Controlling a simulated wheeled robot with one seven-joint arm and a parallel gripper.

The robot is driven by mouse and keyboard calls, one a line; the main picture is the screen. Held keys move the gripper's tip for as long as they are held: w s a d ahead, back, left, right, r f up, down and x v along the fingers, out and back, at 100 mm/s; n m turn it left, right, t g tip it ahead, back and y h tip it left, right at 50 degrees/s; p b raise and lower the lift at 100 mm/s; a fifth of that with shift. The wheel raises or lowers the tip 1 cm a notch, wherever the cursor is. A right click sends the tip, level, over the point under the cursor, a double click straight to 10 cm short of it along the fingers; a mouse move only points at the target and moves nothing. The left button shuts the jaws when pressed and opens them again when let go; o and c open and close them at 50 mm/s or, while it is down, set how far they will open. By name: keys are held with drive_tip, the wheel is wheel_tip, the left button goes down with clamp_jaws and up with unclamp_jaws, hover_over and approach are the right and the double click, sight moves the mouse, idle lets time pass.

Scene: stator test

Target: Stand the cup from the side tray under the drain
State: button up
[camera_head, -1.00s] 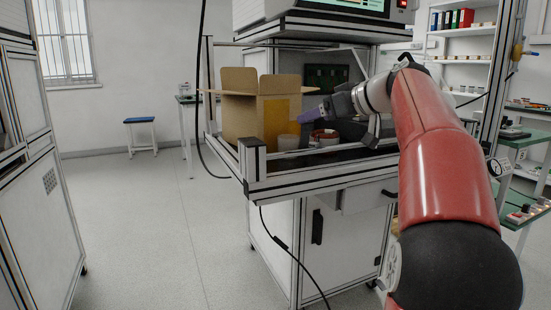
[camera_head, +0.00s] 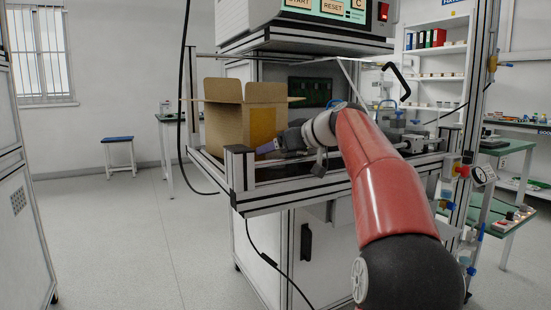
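My gripper (camera_head: 268,147), with purple at its end, reaches left and down, low over the framed tray (camera_head: 300,192) on the machine's front, close to the open cardboard box. Its fingers are too small and too covered to tell whether they are open or shut. I cannot make out a cup here; the spot beside the box is covered by my gripper and wrist. I cannot pick out the drain for certain; blue-handled fittings (camera_head: 388,103) show behind my arm on the right.
A black cable (camera_head: 187,90) hangs at the tray's left. The machine's head with its buttons (camera_head: 330,8) overhangs the tray. A gauge (camera_head: 483,175) stands at the right.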

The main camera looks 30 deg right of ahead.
drive_tip(key=shift+w+a+f, duration=0.15)
drive_tip(key=shift+w, duration=0.15)
drive_tip(key=shift+c, duration=0.5)
drive_tip(key=c, duration=1)
